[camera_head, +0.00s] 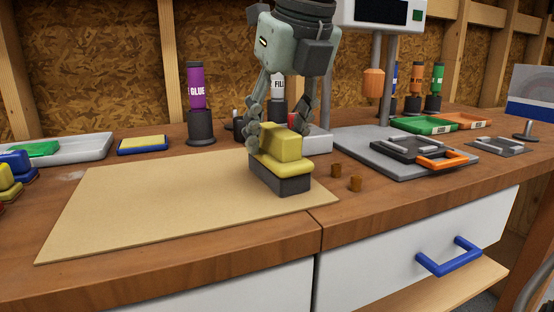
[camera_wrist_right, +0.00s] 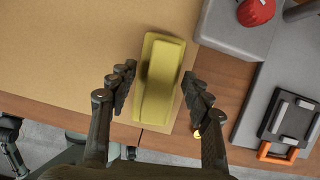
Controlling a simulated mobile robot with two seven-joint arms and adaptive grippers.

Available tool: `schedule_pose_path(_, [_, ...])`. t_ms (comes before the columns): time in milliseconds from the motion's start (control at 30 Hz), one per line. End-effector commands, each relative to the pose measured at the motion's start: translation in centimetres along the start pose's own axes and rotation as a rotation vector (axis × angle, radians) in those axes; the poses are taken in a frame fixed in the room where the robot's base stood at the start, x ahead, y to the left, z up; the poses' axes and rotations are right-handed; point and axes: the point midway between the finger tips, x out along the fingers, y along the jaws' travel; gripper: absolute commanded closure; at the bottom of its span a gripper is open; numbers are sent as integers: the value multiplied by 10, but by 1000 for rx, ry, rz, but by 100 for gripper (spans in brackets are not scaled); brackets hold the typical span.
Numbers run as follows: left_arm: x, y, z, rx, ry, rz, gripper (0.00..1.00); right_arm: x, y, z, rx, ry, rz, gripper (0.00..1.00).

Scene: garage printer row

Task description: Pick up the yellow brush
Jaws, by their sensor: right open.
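The yellow brush (camera_head: 283,158) has a yellow block handle and dark grey bristles. It stands bristles down on the right end of the tan mat (camera_head: 130,205). My right gripper (camera_head: 279,122) is above it, pointing down, with its fingers apart. In the right wrist view the brush (camera_wrist_right: 160,78) lies between the two fingers of the right gripper (camera_wrist_right: 158,85). A gap shows between each finger and the brush in that view.
A purple glue bottle (camera_head: 196,88) stands behind. The mat's left part is clear.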

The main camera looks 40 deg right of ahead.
Motion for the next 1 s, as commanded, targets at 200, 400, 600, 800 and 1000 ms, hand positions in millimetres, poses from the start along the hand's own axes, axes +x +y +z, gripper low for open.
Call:
schedule_pose_path(200, [2, 0, 3, 0, -1, 0, 2, 3, 0, -1, 1, 0, 0, 50])
schedule_pose_path(400, [2, 0, 3, 0, -1, 0, 2, 2, 0, -1, 1, 0, 0, 50])
schedule_pose_path(600, [2, 0, 3, 0, -1, 0, 2, 2, 0, -1, 1, 0, 0, 62])
schedule_pose_path(800, [2, 0, 3, 0, -1, 0, 2, 2, 0, -1, 1, -1, 0, 85])
schedule_pose_path(1000, [2, 0, 3, 0, -1, 0, 2, 2, 0, -1, 0, 0, 0, 85])
